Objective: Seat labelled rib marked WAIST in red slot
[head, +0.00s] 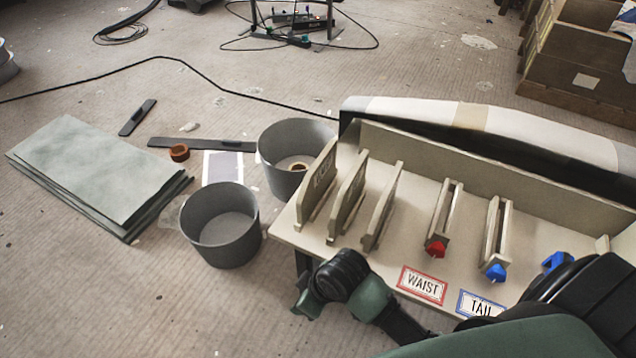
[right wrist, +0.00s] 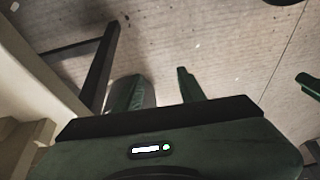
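Three beige ribs stand upright in a row at the left of the bench: the left rib (head: 318,184), the middle rib (head: 347,198) and the right rib (head: 383,206). The left two carry raised lettering that I cannot read surely. A slot with a red end block (head: 436,250) is right of the ribs and looks empty. A red-bordered WAIST card (head: 422,285) lies in front of it. My right gripper (head: 305,298) is at the bench's front left corner, partly hidden by its wrist. In the right wrist view its fingers (right wrist: 158,85) are apart with nothing held. My left gripper is out of view.
A slot with a blue end block (head: 495,272) and a TAIL card (head: 480,303) are to the right. A raised back board (head: 480,170) closes the bench's rear. Two grey buckets (head: 222,225) (head: 290,150) and stacked sheets (head: 95,170) are on the floor left.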

